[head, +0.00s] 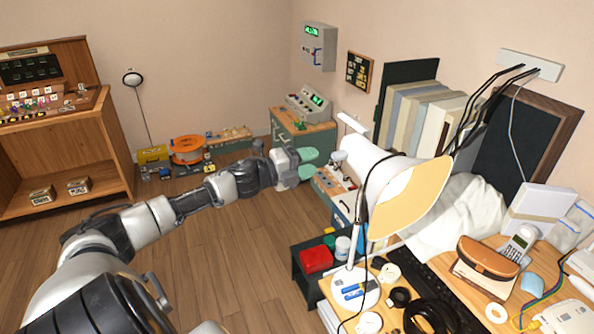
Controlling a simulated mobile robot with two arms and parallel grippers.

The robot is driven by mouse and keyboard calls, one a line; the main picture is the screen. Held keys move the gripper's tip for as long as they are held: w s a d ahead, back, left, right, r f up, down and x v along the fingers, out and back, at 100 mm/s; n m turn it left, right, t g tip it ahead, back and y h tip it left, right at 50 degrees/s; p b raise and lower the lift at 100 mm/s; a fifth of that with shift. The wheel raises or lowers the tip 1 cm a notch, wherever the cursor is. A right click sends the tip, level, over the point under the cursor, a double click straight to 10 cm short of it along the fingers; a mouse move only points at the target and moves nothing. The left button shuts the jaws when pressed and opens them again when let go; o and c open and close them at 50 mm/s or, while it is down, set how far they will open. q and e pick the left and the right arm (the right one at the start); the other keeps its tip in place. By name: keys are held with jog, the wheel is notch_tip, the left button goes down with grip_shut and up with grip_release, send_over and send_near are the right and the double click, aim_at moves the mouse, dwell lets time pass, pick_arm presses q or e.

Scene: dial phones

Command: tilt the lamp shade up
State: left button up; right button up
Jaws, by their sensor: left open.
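The desk lamp has a large white cone shade (388,176). Its wide mouth, with a warm yellow inside, faces the lower right of the head view. A thin white stem runs down from the shade to a round white base (343,286) at the desk's left end. My left gripper (311,164) has pale green fingertips and is open and empty. It is left of the narrow end of the shade, with a gap between them in the picture; the depth between them is hard to judge. My right gripper is not in view.
A dark cable hangs by the shade and stem. The desk holds a black keyboard (428,286), a brown case (488,259), a handset (518,243) and a black cable coil (432,316). A red box (316,259) is left of the lamp. The wooden floor (215,265) is mostly clear.

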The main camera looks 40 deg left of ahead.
pick_arm(q)
jog(key=shift+b+v, duration=0.35)
jog(key=shift+v, duration=1.3)
